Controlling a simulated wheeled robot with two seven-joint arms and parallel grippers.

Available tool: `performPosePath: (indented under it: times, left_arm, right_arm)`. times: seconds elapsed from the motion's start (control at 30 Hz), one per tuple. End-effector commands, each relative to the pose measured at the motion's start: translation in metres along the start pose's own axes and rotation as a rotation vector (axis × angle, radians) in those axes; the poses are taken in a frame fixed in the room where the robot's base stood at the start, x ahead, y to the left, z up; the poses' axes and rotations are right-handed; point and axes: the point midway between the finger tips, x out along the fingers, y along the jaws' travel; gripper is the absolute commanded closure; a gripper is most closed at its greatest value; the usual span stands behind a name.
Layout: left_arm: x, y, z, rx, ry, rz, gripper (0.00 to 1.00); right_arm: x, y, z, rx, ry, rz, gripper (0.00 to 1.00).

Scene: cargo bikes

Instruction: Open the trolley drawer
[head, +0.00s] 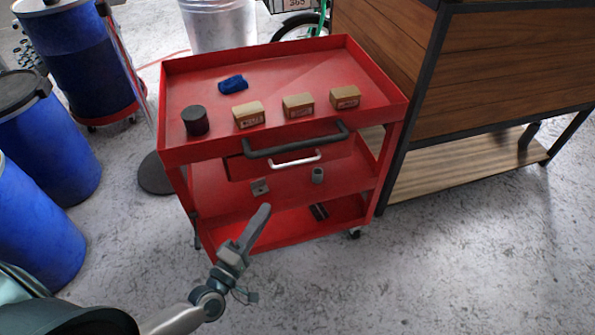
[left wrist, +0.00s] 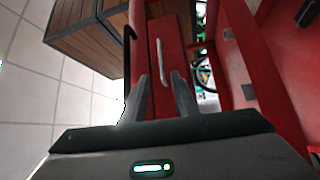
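The red trolley (head: 184,88) stands in the middle of the head view, with a dark push handle (head: 296,143) across its front edge. Below that handle is the red drawer (head: 240,168) with a white handle (head: 296,161); the drawer looks shut or nearly so. In the left wrist view the drawer handle (left wrist: 163,62) shows ahead, between the fingertips in the picture. My left gripper (head: 258,224) is in front of the trolley, below and left of the drawer handle and apart from it. In the left wrist view its fingers (left wrist: 160,90) are spread and empty. My right gripper is not in view.
Three small boxes (head: 298,105), a black cylinder (head: 195,121) and a blue item (head: 233,84) lie on the trolley top. Small parts lie on the middle shelf. A wooden workbench (head: 500,60) stands right; blue barrels (head: 45,135) stand left. The front floor is clear.

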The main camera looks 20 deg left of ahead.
Motion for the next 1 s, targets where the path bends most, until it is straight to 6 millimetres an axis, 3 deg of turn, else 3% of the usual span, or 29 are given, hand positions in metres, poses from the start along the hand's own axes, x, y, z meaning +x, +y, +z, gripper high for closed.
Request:
performPosePath:
  times: [0.47,0.67,1.0]
  left_arm:
    - [0.010,0.000,0.000,0.004,0.000,-0.001,0.73]
    - [0.033,0.001,0.000,0.005,0.000,0.000,0.73]
    - [0.093,0.001,-0.001,0.005,0.000,0.001,0.73]
  right_arm:
    - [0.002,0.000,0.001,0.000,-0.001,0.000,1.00]
    - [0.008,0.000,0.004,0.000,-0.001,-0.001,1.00]
    - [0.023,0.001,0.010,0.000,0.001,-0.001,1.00]
